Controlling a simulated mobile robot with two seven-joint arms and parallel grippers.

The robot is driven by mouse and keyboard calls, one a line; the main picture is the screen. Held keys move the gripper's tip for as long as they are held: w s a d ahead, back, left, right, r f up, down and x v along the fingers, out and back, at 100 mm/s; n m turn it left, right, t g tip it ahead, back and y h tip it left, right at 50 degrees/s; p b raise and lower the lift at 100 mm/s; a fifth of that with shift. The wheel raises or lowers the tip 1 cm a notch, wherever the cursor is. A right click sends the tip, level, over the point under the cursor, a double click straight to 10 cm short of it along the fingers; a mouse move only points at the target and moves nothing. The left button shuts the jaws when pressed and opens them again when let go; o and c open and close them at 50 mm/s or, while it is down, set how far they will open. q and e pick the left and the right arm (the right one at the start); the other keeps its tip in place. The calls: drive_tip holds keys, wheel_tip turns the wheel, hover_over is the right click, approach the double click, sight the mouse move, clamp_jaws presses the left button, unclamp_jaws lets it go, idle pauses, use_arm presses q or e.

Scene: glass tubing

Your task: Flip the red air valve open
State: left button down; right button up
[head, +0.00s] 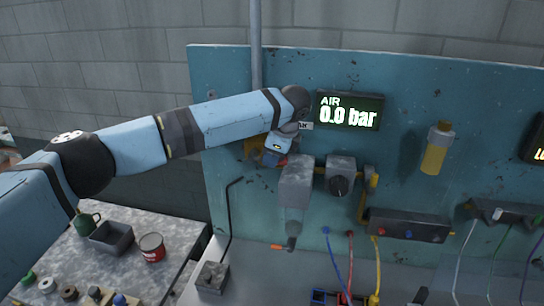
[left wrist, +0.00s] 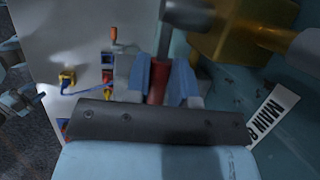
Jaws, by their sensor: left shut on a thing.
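The red air valve handle (left wrist: 157,85) shows between my left gripper's (left wrist: 161,82) two blue fingers in the left wrist view. The fingers are closed on it from both sides. In the head view my left gripper (head: 273,153) is at the valve on the teal panel, and only a small bit of red (head: 283,161) shows below it. A brass valve body (head: 254,150) is partly hidden behind the gripper; a large brass part (left wrist: 245,30) shows in the left wrist view. The AIR display (head: 349,112) reads 0.0 bar. My right gripper is not seen.
A grey filter unit (head: 296,185) and a regulator with a black knob (head: 341,175) sit right of the gripper. A vertical pipe (head: 256,50) runs above the valve. A side table (head: 120,225) at lower left holds a red tin (head: 151,248) and a grey tray (head: 111,237).

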use_arm(q)
drive_tip(key=r+h, duration=0.1)
drive_tip(key=h, duration=0.1)
drive_tip(key=a+r+g+h, duration=0.1)
drive_tip(key=h, duration=0.1)
drive_tip(key=shift+w+a+h, duration=0.1)
drive_tip(key=shift+h, duration=0.2)
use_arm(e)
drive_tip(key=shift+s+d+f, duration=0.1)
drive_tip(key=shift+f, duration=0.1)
use_arm(q)
drive_tip(key=shift+w+a+r+n+h, duration=0.1)
drive_tip(key=shift+a+r+n+h, duration=0.2)
drive_tip(key=shift+h, duration=0.4)
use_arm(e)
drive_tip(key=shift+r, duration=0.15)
